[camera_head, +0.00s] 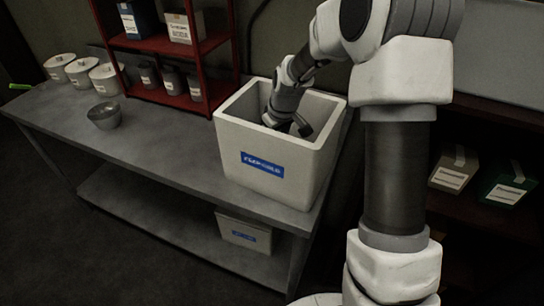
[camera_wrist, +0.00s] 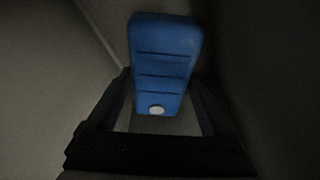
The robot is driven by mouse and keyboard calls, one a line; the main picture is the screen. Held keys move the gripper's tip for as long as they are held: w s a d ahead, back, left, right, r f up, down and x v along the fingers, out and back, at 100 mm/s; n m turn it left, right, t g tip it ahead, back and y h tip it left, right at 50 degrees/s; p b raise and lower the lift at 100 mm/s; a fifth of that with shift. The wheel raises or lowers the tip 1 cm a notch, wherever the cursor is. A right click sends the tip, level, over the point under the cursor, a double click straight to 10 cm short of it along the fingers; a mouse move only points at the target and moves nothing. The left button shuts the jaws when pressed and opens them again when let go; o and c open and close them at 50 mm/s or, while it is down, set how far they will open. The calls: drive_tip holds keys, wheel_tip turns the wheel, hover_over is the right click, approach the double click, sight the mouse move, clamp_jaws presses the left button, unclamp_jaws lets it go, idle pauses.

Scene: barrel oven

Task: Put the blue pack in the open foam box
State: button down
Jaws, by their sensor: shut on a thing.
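The open foam box (camera_head: 262,165) is a large white box with a blue label, standing at the right end of the grey bench. My gripper (camera_head: 290,128) reaches down inside it, and its fingertips are hidden by the box's front wall in the head view. In the wrist view the blue pack (camera_wrist: 162,60) lies between the two dark fingers of my gripper (camera_wrist: 160,110), which are shut on it. The pack is flat with dark ridges and a white round cap. The foam walls surround it; I cannot tell whether it touches the box floor.
White canisters (camera_head: 82,72) and a metal bowl (camera_head: 104,116) sit to the left. A smaller closed white box (camera_head: 243,232) is on the lower shelf. The bench's middle is clear.

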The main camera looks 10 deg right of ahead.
drive_tip(key=shift+f, duration=2.55)
drive_tip(key=shift+f+b, duration=0.25)
drive_tip(key=shift+b, duration=0.15)
unclamp_jaws()
drive_tip(key=shift+r, duration=0.1)
drive_tip(key=shift+d+r, duration=0.1)
drive_tip(key=shift+r, duration=0.5)
drive_tip(key=p+v, duration=0.1)
drive_tip(key=v, duration=1)
drive_tip(key=shift+s, duration=0.15)
